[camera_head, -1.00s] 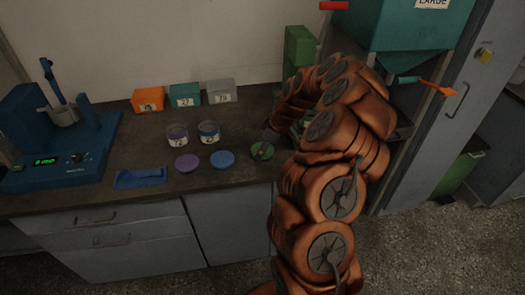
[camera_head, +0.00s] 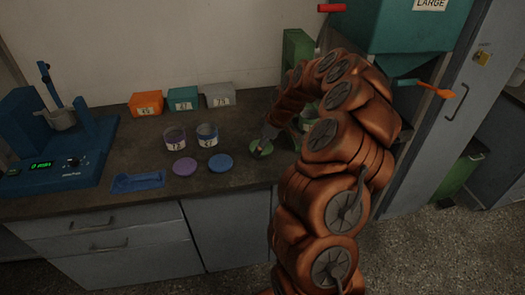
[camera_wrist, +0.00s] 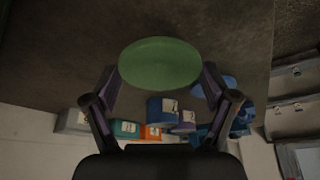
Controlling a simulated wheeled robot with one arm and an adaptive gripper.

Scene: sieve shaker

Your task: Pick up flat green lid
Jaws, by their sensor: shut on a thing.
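The flat green lid (camera_wrist: 160,64) is a thin round disc, held between the two fingers of my gripper (camera_wrist: 160,82) in the wrist view. In the head view the green lid (camera_head: 261,148) shows at the tip of my gripper (camera_head: 268,137), to the right of the blue lid. My gripper is shut on the lid's edges. I cannot tell exactly how far the lid is above the counter.
A purple lid (camera_head: 185,166) and a blue lid (camera_head: 220,163) lie on the dark counter (camera_head: 232,185). Two labelled jars (camera_head: 207,135) stand behind them. Orange, teal and grey boxes (camera_head: 183,99) line the wall. A blue machine (camera_head: 60,150) stands at the left.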

